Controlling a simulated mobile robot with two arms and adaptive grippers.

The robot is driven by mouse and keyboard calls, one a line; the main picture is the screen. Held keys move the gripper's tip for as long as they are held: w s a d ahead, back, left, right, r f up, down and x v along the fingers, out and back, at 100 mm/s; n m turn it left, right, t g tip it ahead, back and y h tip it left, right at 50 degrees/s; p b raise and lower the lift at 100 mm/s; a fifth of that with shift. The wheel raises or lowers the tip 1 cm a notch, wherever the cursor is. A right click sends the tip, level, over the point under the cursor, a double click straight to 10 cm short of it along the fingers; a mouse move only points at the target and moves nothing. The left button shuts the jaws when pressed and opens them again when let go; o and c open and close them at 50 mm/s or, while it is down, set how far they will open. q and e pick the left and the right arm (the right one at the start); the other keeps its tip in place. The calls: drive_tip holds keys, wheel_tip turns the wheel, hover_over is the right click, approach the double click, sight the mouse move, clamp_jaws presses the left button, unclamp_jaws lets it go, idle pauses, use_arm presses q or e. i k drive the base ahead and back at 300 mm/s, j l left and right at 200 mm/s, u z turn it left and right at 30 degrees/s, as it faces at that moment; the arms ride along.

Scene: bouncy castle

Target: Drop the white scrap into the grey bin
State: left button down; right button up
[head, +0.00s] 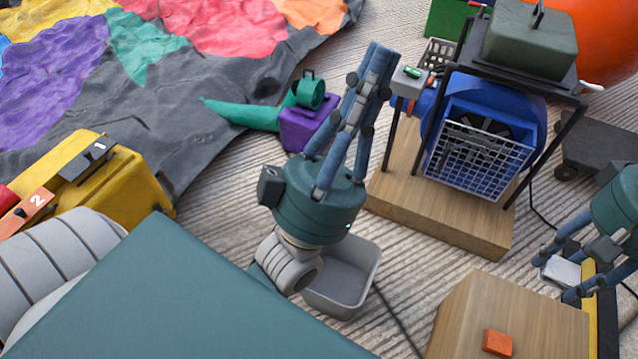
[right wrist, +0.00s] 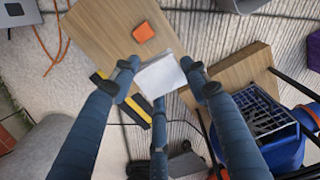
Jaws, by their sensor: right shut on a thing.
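The white scrap (head: 562,271) is between the fingers of my right gripper (head: 568,276) at the right edge of the head view. In the right wrist view the scrap (right wrist: 160,78) is a flat pale piece pinched between the fingertips. The grey bin (head: 345,275) is an open, empty-looking tray on the floor, left of the scrap and partly behind my left gripper's wrist. My left gripper (head: 378,52) points up the picture above the bin's far side, its fingers close together with nothing seen between them; how far they are open is unclear.
A wooden box (head: 490,315) with an orange block (head: 497,342) stands between the bin and my right gripper. A blue blower (head: 490,125) sits on a wooden base (head: 440,225) behind. A yellow case (head: 120,190) and a purple box (head: 305,125) are to the left.

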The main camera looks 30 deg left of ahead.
sight(341, 287)
drive_tip(key=u, duration=0.7)
